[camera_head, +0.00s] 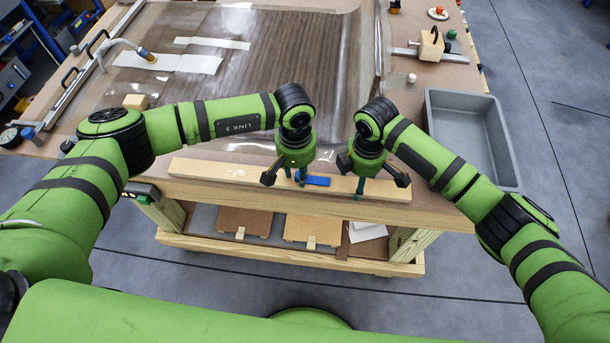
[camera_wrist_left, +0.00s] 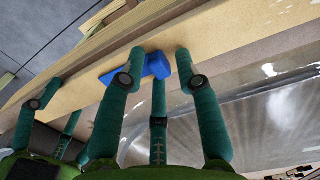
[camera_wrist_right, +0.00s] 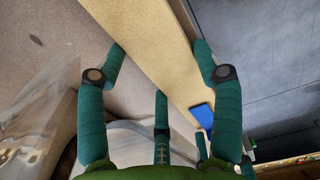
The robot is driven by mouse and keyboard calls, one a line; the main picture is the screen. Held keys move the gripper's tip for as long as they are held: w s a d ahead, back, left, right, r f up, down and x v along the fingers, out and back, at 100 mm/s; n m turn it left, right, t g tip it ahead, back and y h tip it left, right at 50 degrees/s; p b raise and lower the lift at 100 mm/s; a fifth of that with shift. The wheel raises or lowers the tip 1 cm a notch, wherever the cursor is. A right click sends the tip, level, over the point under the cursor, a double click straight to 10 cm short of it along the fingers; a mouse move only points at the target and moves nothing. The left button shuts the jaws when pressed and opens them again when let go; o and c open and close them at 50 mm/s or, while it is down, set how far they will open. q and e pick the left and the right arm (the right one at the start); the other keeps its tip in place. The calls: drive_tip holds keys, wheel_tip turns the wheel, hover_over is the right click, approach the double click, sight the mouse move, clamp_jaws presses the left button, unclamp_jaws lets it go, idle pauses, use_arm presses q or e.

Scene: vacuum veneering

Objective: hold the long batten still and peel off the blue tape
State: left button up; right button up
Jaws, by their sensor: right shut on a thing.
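The long batten (camera_head: 220,173), a pale wooden strip, lies along the near edge of the table. The blue tape (camera_head: 316,180) is on it near the middle. My left gripper (camera_head: 287,178) is over the batten at the tape. In the left wrist view its fingers are apart, with the raised blue tape (camera_wrist_left: 158,65) between and just beyond the tips; contact is unclear. My right gripper (camera_head: 372,178) is shut on the batten, right of the tape. In the right wrist view its fingers sit on both sides of the batten (camera_wrist_right: 145,45), with the tape (camera_wrist_right: 203,114) beyond.
Dark veneer (camera_head: 290,55) lies under clear film behind the batten. A grey tray (camera_head: 508,180) stands at the right. A lower shelf holds wooden boards (camera_head: 245,220).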

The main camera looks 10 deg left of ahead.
drive_tip(key=shift+d, duration=0.1)
use_arm(q)
clamp_jaws()
drive_tip(key=shift+r, duration=0.15)
drive_tip(key=shift+w+d+r, duration=0.1)
drive_tip(key=shift+d+r, duration=0.05)
drive_tip(key=shift+r, duration=0.8)
drive_tip(key=shift+d+r, duration=0.2)
drive_tip(key=shift+r, duration=0.75)
drive_tip(key=shift+w+d+r, duration=0.1)
drive_tip(key=shift+d+r, duration=0.05)
drive_tip(key=shift+r, duration=0.8)
use_arm(e)
drive_tip(key=shift+f, duration=0.1)
drive_tip(key=o, duration=1.3)
drive_tip(key=shift+c, duration=0.2)
